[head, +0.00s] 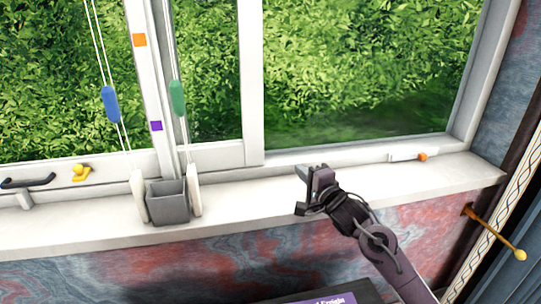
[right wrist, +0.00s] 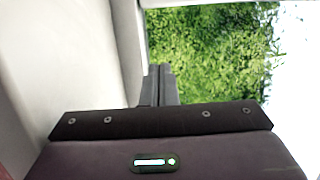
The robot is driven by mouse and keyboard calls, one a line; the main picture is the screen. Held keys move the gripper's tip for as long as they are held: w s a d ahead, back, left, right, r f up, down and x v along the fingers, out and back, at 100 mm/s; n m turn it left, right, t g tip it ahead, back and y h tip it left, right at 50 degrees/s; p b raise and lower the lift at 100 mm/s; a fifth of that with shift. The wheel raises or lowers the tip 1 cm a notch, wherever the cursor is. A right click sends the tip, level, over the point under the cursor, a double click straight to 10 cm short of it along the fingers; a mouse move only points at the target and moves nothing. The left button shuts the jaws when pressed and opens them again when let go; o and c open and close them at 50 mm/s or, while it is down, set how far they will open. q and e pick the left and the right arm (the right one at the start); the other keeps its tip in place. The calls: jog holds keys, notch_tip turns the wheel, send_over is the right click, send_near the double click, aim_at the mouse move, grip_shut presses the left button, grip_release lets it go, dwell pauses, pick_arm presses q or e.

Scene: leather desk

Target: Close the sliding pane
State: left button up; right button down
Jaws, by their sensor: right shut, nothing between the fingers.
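The white-framed sliding pane (head: 252,85) stands in the window, its right upright near the middle of the head view. To its right the window area (head: 365,70) shows greenery up to the right jamb; I cannot tell whether glass fills it. My right gripper (head: 303,190) is over the sill, to the right of and below the pane's lower right corner, apart from it. It is shut and empty; its fingers also show in the right wrist view (right wrist: 159,86), with greenery beyond. My left gripper is not in view.
The white sill (head: 400,180) holds a grey square cup (head: 168,203) at left. Cords with a blue tassel (head: 110,103) and a green tassel (head: 177,98) hang above. A black handle (head: 28,182), yellow latch (head: 80,173) and orange-tipped stay (head: 422,156) sit along the frame.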

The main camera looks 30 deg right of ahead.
aim_at(272, 166)
jog(key=w, duration=0.9)
jog(key=shift+r, duration=0.15)
jog(key=a, duration=0.1)
jog(key=w+a, duration=0.1)
jog(key=a, duration=0.1)
jog(key=shift+a+p, duration=0.1)
jog(key=shift+p, duration=0.25)
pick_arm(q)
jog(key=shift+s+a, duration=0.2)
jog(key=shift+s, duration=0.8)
pick_arm(e)
jog(key=shift+a, duration=0.35)
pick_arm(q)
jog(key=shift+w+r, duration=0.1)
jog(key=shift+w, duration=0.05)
